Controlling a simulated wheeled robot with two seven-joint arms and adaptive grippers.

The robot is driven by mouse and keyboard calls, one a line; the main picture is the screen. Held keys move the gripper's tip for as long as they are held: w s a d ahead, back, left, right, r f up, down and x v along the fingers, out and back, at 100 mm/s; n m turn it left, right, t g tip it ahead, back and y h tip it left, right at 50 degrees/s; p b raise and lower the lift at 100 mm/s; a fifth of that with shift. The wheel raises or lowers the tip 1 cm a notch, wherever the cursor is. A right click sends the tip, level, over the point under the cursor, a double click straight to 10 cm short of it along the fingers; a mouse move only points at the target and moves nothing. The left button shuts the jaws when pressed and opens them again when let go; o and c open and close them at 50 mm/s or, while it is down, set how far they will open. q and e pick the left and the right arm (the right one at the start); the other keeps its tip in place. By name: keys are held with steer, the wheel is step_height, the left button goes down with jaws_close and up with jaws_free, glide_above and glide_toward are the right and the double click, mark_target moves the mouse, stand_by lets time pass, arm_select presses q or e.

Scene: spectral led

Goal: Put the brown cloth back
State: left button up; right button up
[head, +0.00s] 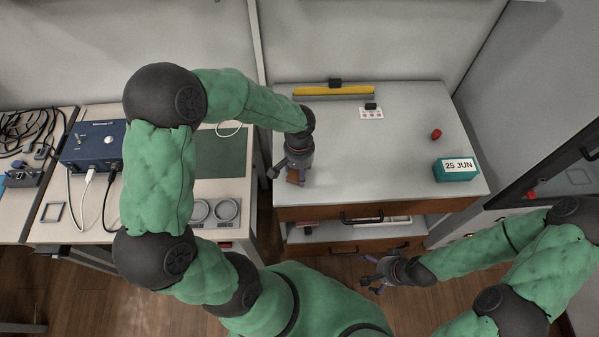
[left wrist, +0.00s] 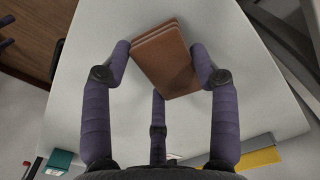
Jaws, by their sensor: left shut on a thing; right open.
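The brown cloth (left wrist: 163,58) is a folded, flat rectangular stack between the fingers of my left gripper (left wrist: 165,72) in the left wrist view. In the head view, only a small part of the cloth (head: 293,176) shows under my left gripper (head: 289,174), at the left front of the white cabinet top (head: 390,160). My left gripper is shut on the cloth. I cannot tell whether the cloth touches the top. My right gripper (head: 374,274) is open and empty, low in front of the cabinet.
A yellow bar (head: 335,91), a small white card (head: 371,114), a red object (head: 436,134) and a teal date block (head: 456,168) are on the cabinet top. Its middle is clear. A workbench with a blue box (head: 92,145) is at left.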

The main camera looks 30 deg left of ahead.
arm_select(q)
steer(key=shift+f, duration=0.4)
steer(key=shift+f, duration=0.15)
steer(key=o, duration=1.2)
steer(key=shift+o, duration=0.2)
steer(key=shift+r, duration=0.2)
step_height(320, 180, up, 12)
steer(key=p, duration=0.3)
steer(key=shift+p, duration=0.35)
